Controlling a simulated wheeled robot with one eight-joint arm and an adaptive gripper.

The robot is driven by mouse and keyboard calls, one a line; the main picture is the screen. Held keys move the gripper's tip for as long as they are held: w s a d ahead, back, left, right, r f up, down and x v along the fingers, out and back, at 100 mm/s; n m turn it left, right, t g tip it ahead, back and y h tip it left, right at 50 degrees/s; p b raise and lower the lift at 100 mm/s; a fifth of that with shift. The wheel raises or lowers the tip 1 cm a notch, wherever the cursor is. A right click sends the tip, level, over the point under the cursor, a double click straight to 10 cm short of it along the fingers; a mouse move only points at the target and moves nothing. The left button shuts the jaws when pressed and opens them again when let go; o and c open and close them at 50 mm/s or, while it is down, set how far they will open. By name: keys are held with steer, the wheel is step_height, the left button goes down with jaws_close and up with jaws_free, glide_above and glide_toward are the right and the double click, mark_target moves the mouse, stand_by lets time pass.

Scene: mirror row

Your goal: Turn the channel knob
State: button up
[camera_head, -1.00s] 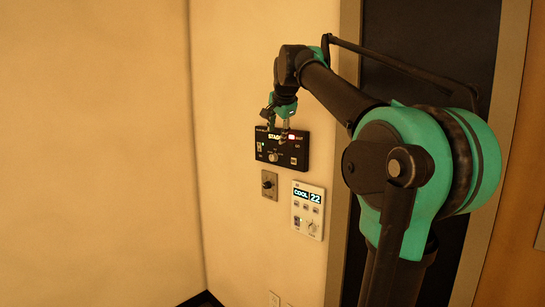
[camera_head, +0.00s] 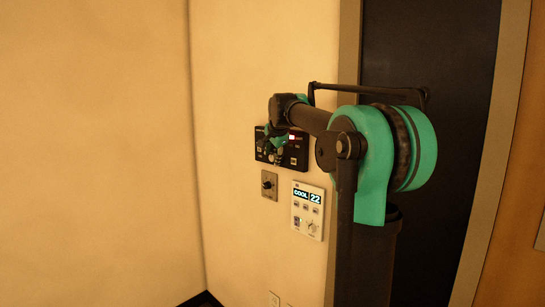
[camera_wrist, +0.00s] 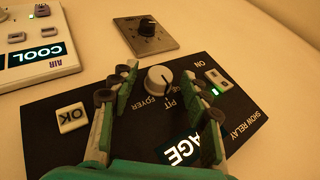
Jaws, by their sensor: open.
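The black SHOW RELAY panel (camera_head: 294,160) is on the wall, partly covered by my arm; it also shows in the wrist view (camera_wrist: 58,146). In the wrist view its round pale knob (camera_wrist: 158,80) sits near the PIT and FOYER labels. The lit display (camera_wrist: 185,152) is partly hidden and shows "AGE". My gripper (camera_wrist: 160,74) is open, with one finger on each side of the knob. Gaps show between the fingers and the knob. In the head view my gripper (camera_head: 268,146) is in front of the panel's left part.
A grey plate with a black knob (camera_head: 269,185) and a white COOL 22 thermostat (camera_head: 308,211) are below the panel. A dark door (camera_head: 465,210) stands to the right.

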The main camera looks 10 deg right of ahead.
steer(key=shift+c, duration=0.2)
jaws_close()
steer(key=shift+g, duration=0.3)
steer(key=shift+w+a+r+n+g+h, duration=0.1)
steer(key=shift+w+a+n+g+h, duration=0.05)
steer(key=shift+g+h, duration=0.35)
steer(key=shift+w+a+r+n+g+h, duration=0.15)
steer(key=shift+g+h, duration=0.25)
steer(key=shift+g, duration=0.2)
steer(key=shift+w+n+g+h, duration=0.15)
steer(key=shift+n+g+h, duration=0.15)
steer(key=shift+g+h, duration=0.65)
steer(key=g+h, duration=0.2)
steer(key=g, duration=0.1)
steer(key=n+g+h, duration=0.1)
steer(key=shift+w+a+f+g, duration=0.15)
steer(key=shift+w+a+g, duration=0.1)
steer(key=shift+w+a, duration=0.05)
